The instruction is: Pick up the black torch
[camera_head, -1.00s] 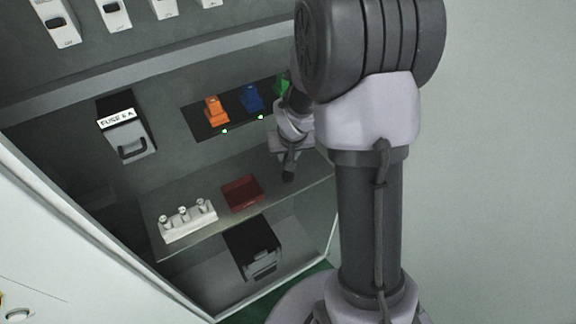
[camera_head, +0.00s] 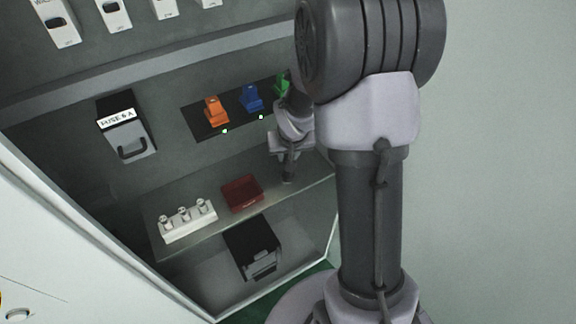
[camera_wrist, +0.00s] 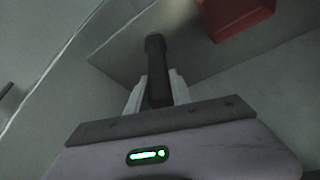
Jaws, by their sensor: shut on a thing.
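In the wrist view the torch (camera_wrist: 155,52) stands between the two pale fingers of my gripper (camera_wrist: 157,92). The fingers are shut on its near part, and its head points away over the grey shelf. In the head view my gripper (camera_head: 288,160) is at the right end of the shelf, and the torch's dark end (camera_head: 287,180) shows just below the fingers. The rest of the torch is hidden there by the gripper. I cannot tell whether it touches the shelf.
A red tray (camera_head: 242,194) lies close left of my gripper on the shelf (camera_head: 220,222). A white holder with several pegs (camera_head: 187,222) stands further left. Orange (camera_head: 215,110) and blue (camera_head: 251,98) switches are on the back wall. A black box (camera_head: 253,249) is below.

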